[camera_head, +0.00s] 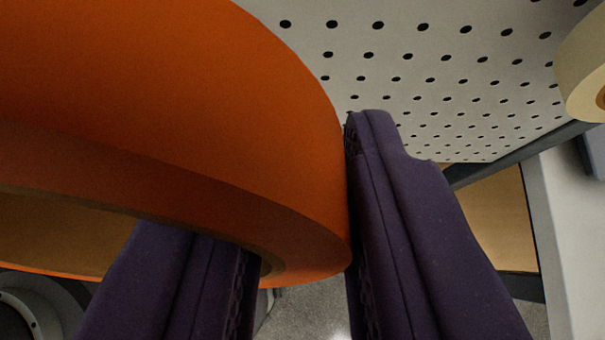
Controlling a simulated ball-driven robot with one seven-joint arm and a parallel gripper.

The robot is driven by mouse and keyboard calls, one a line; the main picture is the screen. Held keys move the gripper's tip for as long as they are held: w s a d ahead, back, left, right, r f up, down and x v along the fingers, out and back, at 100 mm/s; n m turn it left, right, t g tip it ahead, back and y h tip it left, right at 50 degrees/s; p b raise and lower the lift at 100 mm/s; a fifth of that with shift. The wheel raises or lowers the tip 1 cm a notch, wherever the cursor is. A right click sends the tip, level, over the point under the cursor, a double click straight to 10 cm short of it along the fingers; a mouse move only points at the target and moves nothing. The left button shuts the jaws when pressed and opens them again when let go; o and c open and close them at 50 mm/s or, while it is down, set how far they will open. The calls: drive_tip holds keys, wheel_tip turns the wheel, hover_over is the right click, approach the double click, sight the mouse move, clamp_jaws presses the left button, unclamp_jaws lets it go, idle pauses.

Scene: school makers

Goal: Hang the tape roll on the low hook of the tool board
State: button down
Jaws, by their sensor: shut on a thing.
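A large orange tape roll (230,110) fills the left and upper left of the view, close to the camera. My gripper (300,230) is shut on its rim: one dark purple finger reaches into the roll's hole, the other presses on its outer side. The white perforated tool board (430,70) lies behind, at the upper right. The low hook is not visible; the roll hides part of the board.
A cream-coloured roll (582,65) is at the board's right, cut off by the picture edge. A dark frame edge (475,172) runs below the board, with a tan panel (497,225) and a pale post (568,235) beyond. Grey floor (305,308) shows between the fingers.

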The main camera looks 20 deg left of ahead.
drive_tip(key=shift+w+a+f, duration=0.25)
drive_tip(key=shift+w+a, duration=0.15)
drive_tip(key=shift+w, duration=0.55)
drive_tip(key=shift+w+a+f, duration=0.3)
drive_tip(key=shift+w+a, duration=0.1)
drive_tip(key=shift+w, duration=0.6)
drive_tip(key=shift+w+a+f, duration=0.25)
drive_tip(key=shift+w+a, duration=0.15)
drive_tip(key=shift+w, duration=0.55)
drive_tip(key=shift+b, duration=0.3)
drive_tip(key=c, duration=0.8)
unclamp_jaws()
drive_tip(key=shift+c, duration=0.2)
drive_tip(key=shift+r, duration=0.1)
